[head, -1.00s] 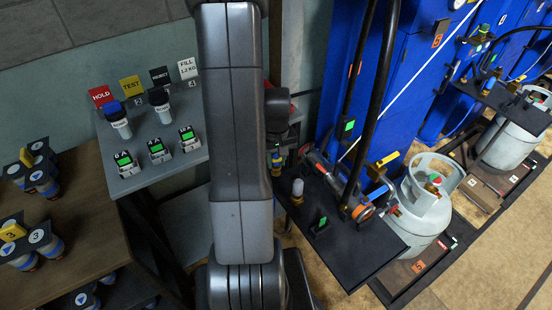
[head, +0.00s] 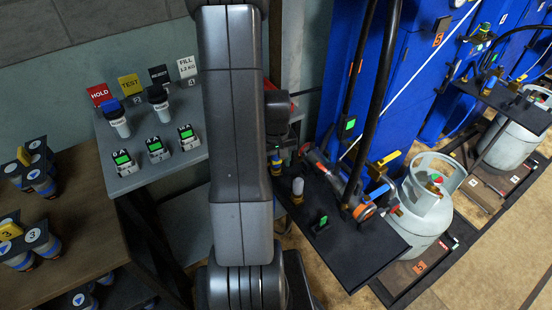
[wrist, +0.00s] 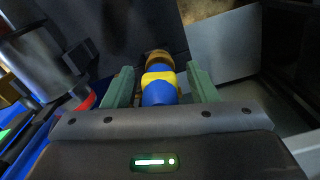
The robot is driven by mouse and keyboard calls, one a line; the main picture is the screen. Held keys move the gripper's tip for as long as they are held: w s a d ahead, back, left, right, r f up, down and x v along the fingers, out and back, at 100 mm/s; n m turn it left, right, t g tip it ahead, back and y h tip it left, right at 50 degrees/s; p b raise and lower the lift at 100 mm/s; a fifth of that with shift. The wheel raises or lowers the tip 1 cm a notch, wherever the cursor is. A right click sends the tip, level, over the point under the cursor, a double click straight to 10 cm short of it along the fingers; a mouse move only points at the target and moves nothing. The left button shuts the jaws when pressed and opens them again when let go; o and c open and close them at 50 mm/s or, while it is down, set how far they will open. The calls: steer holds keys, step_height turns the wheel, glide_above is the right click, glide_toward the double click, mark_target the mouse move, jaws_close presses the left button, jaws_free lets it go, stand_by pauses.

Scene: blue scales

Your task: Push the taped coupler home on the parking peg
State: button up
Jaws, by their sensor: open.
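In the wrist view the coupler (wrist: 160,93), blue with a yellow tape band, stands between my two green fingers. A brass-coloured part (wrist: 158,60) shows at its far end; I cannot tell whether that is the coupler's own end or the parking peg. My gripper (wrist: 162,84) is open, with one finger on each side of the coupler. Finger contact is unclear, though a small gap seems to show on each side. In the head view my arm hides most of the gripper, and a small blue and yellow piece (head: 276,160) shows just right of the arm. How far the coupler sits on the peg is hidden.
A dark shelf (head: 365,262) at right carries a white-topped peg (head: 297,187) and an orange ring fitting (head: 366,211). Black hoses (head: 375,95) hang above it beside a grey gas cylinder (head: 422,210). A grey bench (head: 150,182) with signs and tags stands at left.

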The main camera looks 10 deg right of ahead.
step_height(320, 180, up, 14)
steer(key=shift+p, duration=0.45)
steer(key=shift+f, duration=0.2)
stand_by(0.6)
step_height(320, 180, down, 14)
steer(key=shift+r+b, duration=0.1)
steer(key=shift+b, duration=0.4)
steer(key=shift+r+p, duration=0.35)
steer(key=shift+r, duration=0.15)
steer(key=shift+f, duration=0.2)
step_height(320, 180, up, 14)
step_height(320, 180, down, 15)
steer(key=shift+r+b, duration=0.1)
steer(key=shift+b, duration=0.25)
step_height(320, 180, up, 5)
steer(key=p, duration=0.4)
step_height(320, 180, up, 3)
steer(key=p, duration=0.3)
